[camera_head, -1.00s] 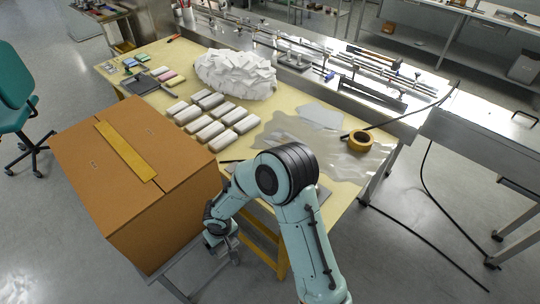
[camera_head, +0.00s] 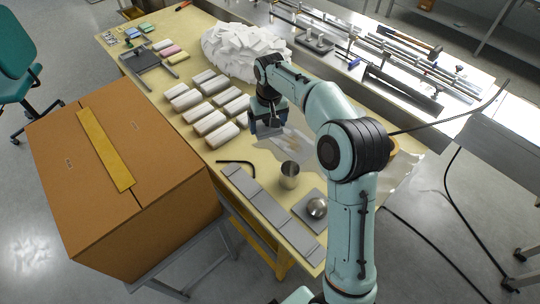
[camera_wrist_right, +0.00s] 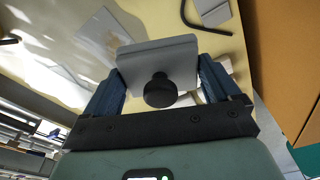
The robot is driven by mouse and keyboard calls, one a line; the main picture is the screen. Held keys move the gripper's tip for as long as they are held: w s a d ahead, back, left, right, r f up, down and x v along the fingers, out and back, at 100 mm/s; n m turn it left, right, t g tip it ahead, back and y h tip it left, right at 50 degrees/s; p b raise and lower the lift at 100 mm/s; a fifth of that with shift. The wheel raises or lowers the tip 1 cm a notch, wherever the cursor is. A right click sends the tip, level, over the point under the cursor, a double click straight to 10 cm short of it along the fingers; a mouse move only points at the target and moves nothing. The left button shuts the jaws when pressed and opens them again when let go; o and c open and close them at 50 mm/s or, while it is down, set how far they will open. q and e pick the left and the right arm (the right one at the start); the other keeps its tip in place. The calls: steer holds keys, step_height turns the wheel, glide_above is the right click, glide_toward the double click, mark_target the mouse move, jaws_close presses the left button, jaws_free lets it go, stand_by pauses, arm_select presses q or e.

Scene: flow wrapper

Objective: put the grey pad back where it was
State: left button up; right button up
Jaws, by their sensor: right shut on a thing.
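The grey pad (camera_wrist_right: 160,58) is a flat grey plate with a round black knob (camera_wrist_right: 160,90) in front of it. In the right wrist view my right gripper (camera_wrist_right: 160,80) is shut on it, with a blue finger on each side. In the head view my right gripper (camera_head: 267,127) is over the table (camera_head: 262,162), just right of the white packs; the pad is hard to make out there. Its gap to the table cannot be told. My left gripper is not in view.
A grey segmented strip (camera_head: 268,208) lies along the near table edge. Near it are a metal cup (camera_head: 289,175), a grey plate (camera_head: 308,222) with a shiny metal ball (camera_head: 317,207), and a black bent rod (camera_head: 236,163). A cardboard box (camera_head: 120,185) stands left; white packs (camera_head: 210,122) lie in rows.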

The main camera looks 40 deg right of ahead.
steer(key=shift+d+r, duration=0.3)
steer(key=shift+r, duration=0.05)
steer(key=shift+f, duration=0.35)
steer(key=b, duration=0.2)
glide_above(269, 163)
steer(key=f, duration=1.3)
steer(key=shift+s+a+f, duration=0.1)
steer(key=shift+s+f, duration=0.15)
steer(key=shift+f, duration=2.55)
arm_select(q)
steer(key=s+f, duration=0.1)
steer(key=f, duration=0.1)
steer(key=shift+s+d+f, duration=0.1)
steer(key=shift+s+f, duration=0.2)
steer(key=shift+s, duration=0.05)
arm_select(e)
steer(key=shift+f, duration=0.15)
steer(key=o, duration=0.7)
steer(key=shift+o, duration=0.2)
